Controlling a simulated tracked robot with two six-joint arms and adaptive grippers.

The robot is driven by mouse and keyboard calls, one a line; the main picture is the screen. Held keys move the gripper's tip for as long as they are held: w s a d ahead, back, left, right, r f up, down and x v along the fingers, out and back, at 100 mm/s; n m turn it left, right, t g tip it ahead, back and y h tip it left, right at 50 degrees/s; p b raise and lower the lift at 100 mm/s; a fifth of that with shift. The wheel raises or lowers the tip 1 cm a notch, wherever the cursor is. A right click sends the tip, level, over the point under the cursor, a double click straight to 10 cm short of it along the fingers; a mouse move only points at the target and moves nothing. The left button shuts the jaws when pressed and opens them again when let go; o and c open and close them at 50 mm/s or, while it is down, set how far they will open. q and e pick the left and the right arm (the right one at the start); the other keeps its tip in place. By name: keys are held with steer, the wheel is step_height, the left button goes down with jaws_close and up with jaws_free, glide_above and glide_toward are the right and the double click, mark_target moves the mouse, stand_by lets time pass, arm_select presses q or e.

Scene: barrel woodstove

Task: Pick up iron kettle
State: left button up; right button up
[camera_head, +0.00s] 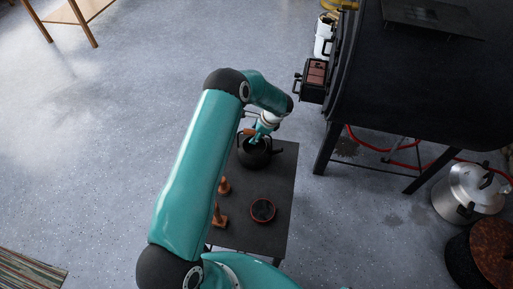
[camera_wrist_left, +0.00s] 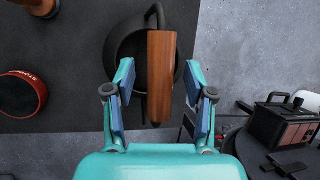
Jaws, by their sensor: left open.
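The iron kettle (camera_head: 256,156) is black and round and stands at the far end of a small dark table (camera_head: 245,236). In the left wrist view the kettle (camera_wrist_left: 122,48) is seen from above, its wooden handle grip (camera_wrist_left: 161,75) running across its middle. My left gripper (camera_head: 262,134) is over the kettle, and my arm hides part of it. In the wrist view its open fingers (camera_wrist_left: 160,72) are on either side of the wooden grip, with a gap on each side. I cannot tell the exact height gap. My right gripper is not in view.
A red-rimmed tin (camera_head: 263,210) and two brown pieces (camera_head: 224,186) (camera_head: 218,216) stand on the table. The black barrel stove (camera_head: 420,80) is at the right, with a silver pot (camera_head: 468,190) on the floor beside it.

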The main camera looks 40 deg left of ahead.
arm_select(q)
jaws_close()
stand_by(0.3)
steer(key=shift+w+a+r, duration=0.1)
steer(key=shift+r, duration=0.05)
steer(key=shift+r, duration=0.15)
